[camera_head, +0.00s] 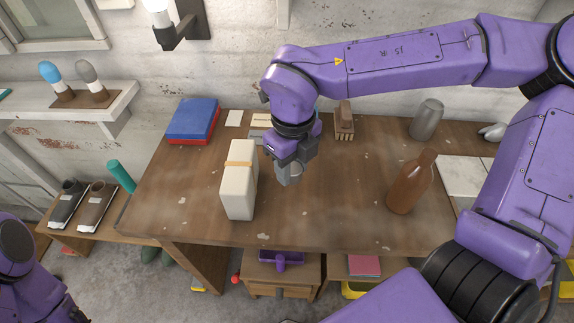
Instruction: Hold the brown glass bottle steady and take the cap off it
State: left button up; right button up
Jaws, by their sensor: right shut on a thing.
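The brown glass bottle (409,184) stands on the right part of the wooden table, with nothing holding it. Its neck is brown up to the top, and I see no separate cap on it. My right gripper (289,177) is over the middle of the table, well to the left of the bottle and just right of a cream box. It points down and is shut on a small greyish thing, which looks like the cap but is mostly hidden by the fingers. My left arm shows only in part at the lower left; its gripper is out of view.
The cream box (238,193) with a tan band stands left of my right gripper. A blue and red box (193,120), a brush (344,120) and a grey cylinder (427,119) are along the back. The table (330,215) is bare between the cream box and the bottle.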

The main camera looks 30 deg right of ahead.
jog(key=w+f, duration=0.2)
jog(key=w+d+f, duration=0.2)
jog(key=w+f, duration=0.1)
jog(key=shift+w+f+p, duration=0.35)
jog(key=f, duration=0.4)
jog(key=shift+w+d+f, duration=0.1)
jog(key=shift+w+d, duration=0.05)
jog(key=shift+w, duration=0.25)
jog(key=shift+s, duration=0.1)
jog(key=o, duration=1.2)
jog(key=shift+f, duration=0.1)
jog(key=shift+c, duration=0.2)
notch_tip(320, 180, up, 12)
jog(key=shift+r, duration=0.2)
